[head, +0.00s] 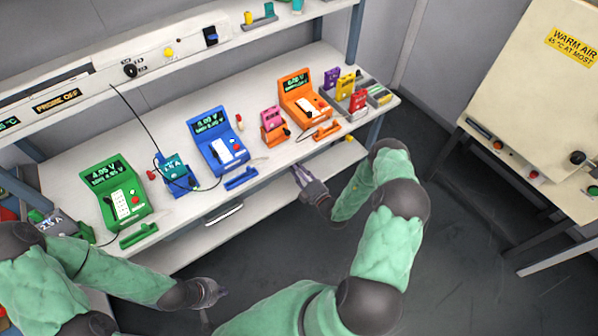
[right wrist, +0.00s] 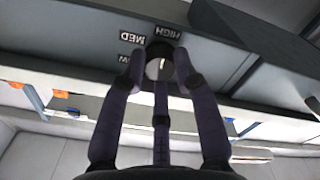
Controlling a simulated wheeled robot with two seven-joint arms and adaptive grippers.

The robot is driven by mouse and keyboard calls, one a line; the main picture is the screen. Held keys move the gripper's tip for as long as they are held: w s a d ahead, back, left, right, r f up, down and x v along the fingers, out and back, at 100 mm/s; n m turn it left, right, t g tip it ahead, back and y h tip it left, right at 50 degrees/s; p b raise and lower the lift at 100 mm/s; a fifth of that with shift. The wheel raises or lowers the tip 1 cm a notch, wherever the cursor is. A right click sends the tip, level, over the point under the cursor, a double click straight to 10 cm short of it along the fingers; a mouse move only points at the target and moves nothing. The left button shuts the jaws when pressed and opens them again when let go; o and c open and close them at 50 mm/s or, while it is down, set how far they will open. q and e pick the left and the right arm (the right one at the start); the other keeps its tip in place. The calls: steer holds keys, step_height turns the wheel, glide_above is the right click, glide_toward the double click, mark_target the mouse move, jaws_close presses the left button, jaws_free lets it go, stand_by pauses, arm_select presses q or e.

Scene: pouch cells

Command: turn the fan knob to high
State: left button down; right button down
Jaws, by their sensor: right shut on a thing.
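The dark round fan knob (right wrist: 159,61) shows in the right wrist view on a grey panel, with HIGH, MED and a partly hidden label upside down around it. A white mark on the knob stands nearly upright in the picture. My right gripper (right wrist: 160,72) is shut on the knob, its fingers on either side. In the head view my right gripper (head: 298,171) is at the front edge of the bench, and the knob it holds cannot be made out there. My left gripper (head: 214,291) is low in front of the bench, away from everything; its opening is unclear.
The bench (head: 272,169) carries a green tester (head: 112,194), a blue tester (head: 219,141) and an orange tester (head: 304,98). Another black knob (head: 130,71) is on the shelf panel. A warm-air cabinet (head: 530,75) stands at right. The floor between is clear.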

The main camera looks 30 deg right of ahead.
steer(key=shift+f+m, duration=0.1)
steer(key=shift+m, duration=0.3)
steer(key=c, duration=0.9)
jaws_free()
steer(key=shift+s+d, duration=0.2)
steer(key=shift+s, duration=1.8)
steer(key=shift+s+d, duration=0.2)
steer(key=shift+s, duration=1.8)
